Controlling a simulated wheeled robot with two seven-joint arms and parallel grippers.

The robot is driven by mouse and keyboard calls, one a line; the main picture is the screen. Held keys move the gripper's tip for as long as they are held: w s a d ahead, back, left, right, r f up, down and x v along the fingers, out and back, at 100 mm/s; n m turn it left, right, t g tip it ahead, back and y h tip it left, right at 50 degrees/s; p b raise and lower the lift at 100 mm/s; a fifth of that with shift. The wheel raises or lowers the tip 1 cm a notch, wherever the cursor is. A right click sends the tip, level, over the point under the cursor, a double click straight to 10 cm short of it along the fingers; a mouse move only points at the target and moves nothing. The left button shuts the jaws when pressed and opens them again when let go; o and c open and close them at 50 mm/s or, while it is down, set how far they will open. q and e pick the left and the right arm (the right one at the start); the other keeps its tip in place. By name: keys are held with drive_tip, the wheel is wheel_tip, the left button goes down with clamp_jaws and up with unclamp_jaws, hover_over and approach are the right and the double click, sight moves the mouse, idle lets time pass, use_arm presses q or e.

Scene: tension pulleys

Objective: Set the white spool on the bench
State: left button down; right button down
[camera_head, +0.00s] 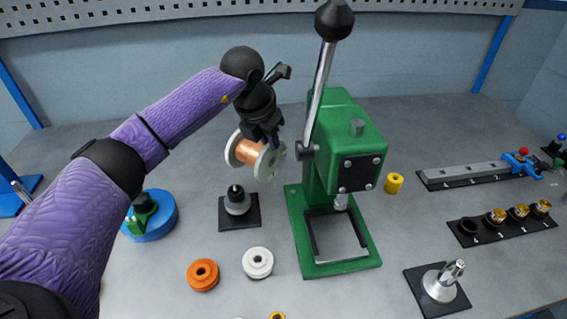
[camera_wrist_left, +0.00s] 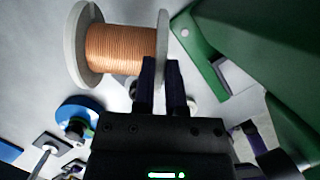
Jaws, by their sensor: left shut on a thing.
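The white spool (camera_head: 246,152) has two white flanges and copper-coloured wire wound between them. It hangs in the air above the bench (camera_head: 330,290), left of the green press, with its axis roughly level. My left gripper (camera_head: 270,141) is shut on one flange of the spool. In the left wrist view the fingers (camera_wrist_left: 160,75) pinch the edge of the right flange, and the wound spool (camera_wrist_left: 115,42) lies up and left of them.
The green press (camera_head: 350,150) with its long lever stands right beside the spool. Below are a dark post on a square base (camera_head: 237,203), a white pulley (camera_head: 258,262) and an orange pulley (camera_head: 203,275). A blue round base (camera_head: 160,222) is at left. Bench behind the gripper is clear.

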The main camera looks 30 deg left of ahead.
sight(268, 154)
use_arm(q)
drive_tip(key=shift+f+b, duration=0.35)
drive_tip(key=shift+f, duration=2.05)
drive_tip(key=shift+f, duration=0.1)
